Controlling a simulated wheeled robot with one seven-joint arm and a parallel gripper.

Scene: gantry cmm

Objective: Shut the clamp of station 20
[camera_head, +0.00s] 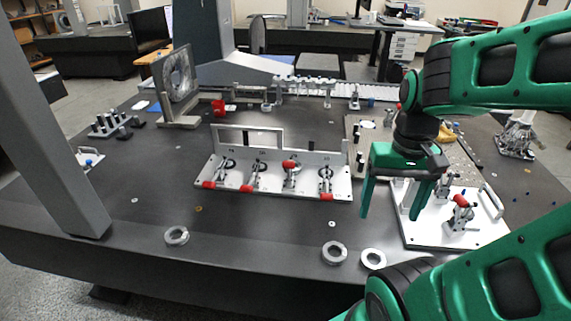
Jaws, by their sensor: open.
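A pale fixture (236,197) with a row of several red-handled toggle clamps stands mid-table. The clamp third from the left (289,164) has its red handle raised towards the back. The leftmost clamp (209,185), the second clamp (247,188) and the rightmost clamp (327,196) have their red handles low at the front edge. Small labels sit behind the clamps, too small to read, so I cannot tell which is station 20. My green gripper (390,208) is open and empty, fingers down, right of the fixture and apart from it.
Metal rings (334,252) lie near the front edge. A grey upright column (60,130) stands at the left. The dark table (260,225) is mostly clear in front of the fixture.

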